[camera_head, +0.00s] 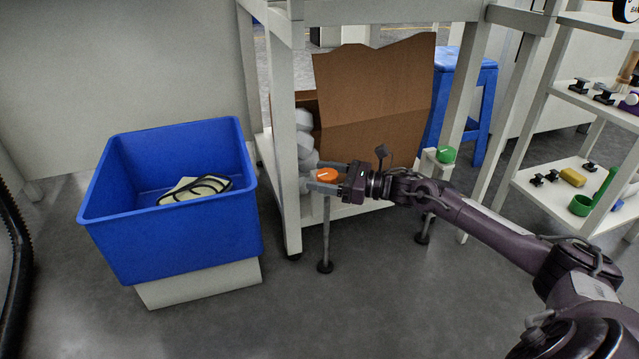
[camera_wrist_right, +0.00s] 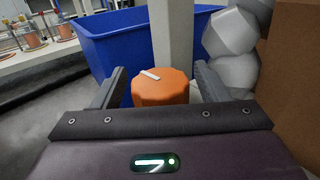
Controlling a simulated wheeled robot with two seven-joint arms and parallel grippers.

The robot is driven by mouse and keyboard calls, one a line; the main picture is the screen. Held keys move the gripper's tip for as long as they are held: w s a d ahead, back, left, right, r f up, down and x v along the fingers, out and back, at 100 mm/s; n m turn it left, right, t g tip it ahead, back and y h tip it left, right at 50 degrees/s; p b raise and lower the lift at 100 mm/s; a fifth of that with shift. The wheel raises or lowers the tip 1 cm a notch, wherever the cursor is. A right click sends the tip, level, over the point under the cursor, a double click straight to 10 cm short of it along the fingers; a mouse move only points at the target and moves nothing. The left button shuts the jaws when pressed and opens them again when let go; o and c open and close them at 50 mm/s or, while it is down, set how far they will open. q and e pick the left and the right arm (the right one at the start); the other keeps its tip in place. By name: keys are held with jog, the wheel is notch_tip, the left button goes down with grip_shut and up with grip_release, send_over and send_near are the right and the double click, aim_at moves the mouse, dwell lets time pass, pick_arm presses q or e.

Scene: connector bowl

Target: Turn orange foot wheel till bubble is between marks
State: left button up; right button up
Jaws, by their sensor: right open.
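The orange foot wheel (camera_head: 327,175) sits on top of a thin grey leg at the front of the white stand. My right gripper (camera_head: 314,174) is open, with one finger on each side of the wheel. In the right wrist view the wheel (camera_wrist_right: 160,92) has a white bar mark on top and lies between the two fingers (camera_wrist_right: 160,70); neither finger clearly touches it. A green foot wheel (camera_head: 446,155) is on another leg to the right. I cannot make out a bubble or its marks in either view. My left gripper is not in view.
A blue bin (camera_head: 180,235) holding a pale item with a dark loop stands to the left. Grey-white lumpy shapes (camera_head: 304,142) and a brown cardboard box (camera_head: 375,100) are behind the wheel. A blue stool (camera_head: 487,105) and white shelves (camera_head: 550,195) stand to the right.

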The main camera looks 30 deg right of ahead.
jog(key=shift+w+a, duration=0.35)
jog(key=shift+w, duration=0.05)
